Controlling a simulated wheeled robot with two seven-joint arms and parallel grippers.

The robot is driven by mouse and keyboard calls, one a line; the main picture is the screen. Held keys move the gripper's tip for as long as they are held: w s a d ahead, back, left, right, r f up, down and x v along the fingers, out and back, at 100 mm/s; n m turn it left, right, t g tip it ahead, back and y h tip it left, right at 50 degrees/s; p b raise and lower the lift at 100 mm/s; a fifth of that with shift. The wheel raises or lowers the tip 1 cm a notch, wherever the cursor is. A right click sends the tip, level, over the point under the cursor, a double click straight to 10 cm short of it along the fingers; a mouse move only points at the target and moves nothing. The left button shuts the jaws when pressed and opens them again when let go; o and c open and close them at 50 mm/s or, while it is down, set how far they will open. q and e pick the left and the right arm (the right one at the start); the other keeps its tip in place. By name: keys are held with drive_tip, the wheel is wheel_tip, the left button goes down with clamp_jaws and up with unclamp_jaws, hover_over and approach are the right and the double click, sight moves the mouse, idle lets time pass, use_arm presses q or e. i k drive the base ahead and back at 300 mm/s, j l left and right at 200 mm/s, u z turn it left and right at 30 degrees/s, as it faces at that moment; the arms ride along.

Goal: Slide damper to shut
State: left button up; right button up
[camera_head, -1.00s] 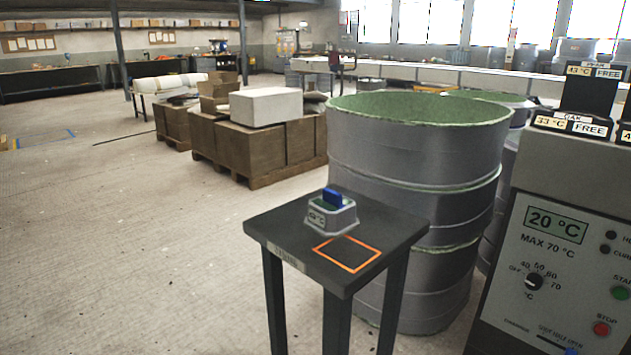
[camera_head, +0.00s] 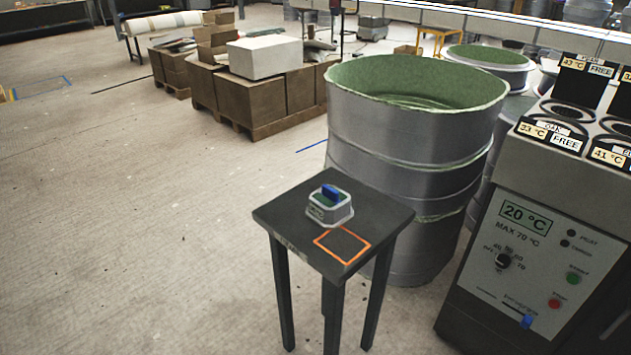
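The control panel (camera_head: 540,250) of a grey machine stands at the right. A damper slider runs along its lower edge as a dark slot (camera_head: 498,303) with small lettering above it, too blurred to read now. The blue slider knob (camera_head: 527,321) is at the right end of the slot. Neither of my grippers is in view, so nothing is seen touching the knob.
The panel also has a 20 °C display (camera_head: 526,218), a dial (camera_head: 502,261), a green button (camera_head: 573,278) and a red button (camera_head: 554,303). A dark small table (camera_head: 290,225) bears a grey block with a blue top (camera_head: 330,205). A large grey drum (camera_head: 410,150) stands behind it.

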sight(526, 322)
drive_tip(key=z, duration=1.35)
